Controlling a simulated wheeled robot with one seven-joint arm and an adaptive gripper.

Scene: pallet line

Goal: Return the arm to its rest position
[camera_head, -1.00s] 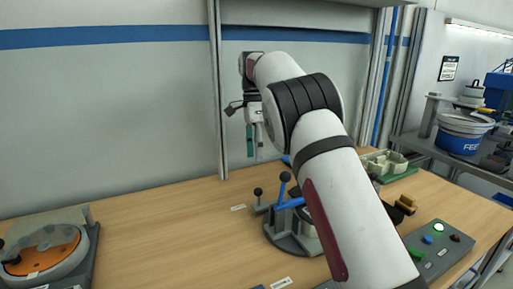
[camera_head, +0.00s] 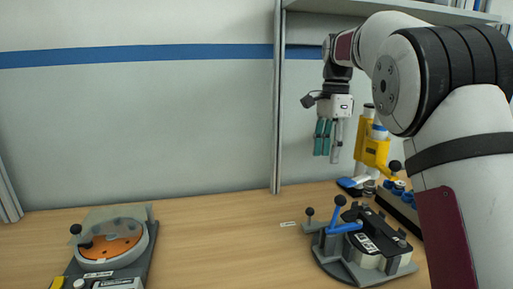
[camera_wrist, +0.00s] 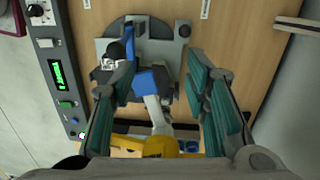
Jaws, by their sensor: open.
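My gripper (camera_head: 326,153) hangs from my raised arm at the right of the head view, with teal finger pads pointing down. It is in the air in front of the back wall, above the table's far part. In the wrist view my gripper (camera_wrist: 163,85) shows its fingers spread wide apart with nothing held between them. A grey clamp fixture with a blue lever (camera_wrist: 127,45) lies below, seen between and beyond the fingers. The same grey clamp fixture (camera_head: 340,268) stands on the table in the head view, apart from my gripper.
A round fixture with an orange disc (camera_head: 112,247) sits at the table's left. A yellow device (camera_head: 371,150) stands behind the clamp fixture. A control box with a green display (camera_wrist: 60,75) is at the wrist view's left. The wooden table (camera_head: 215,235) is clear between the fixtures.

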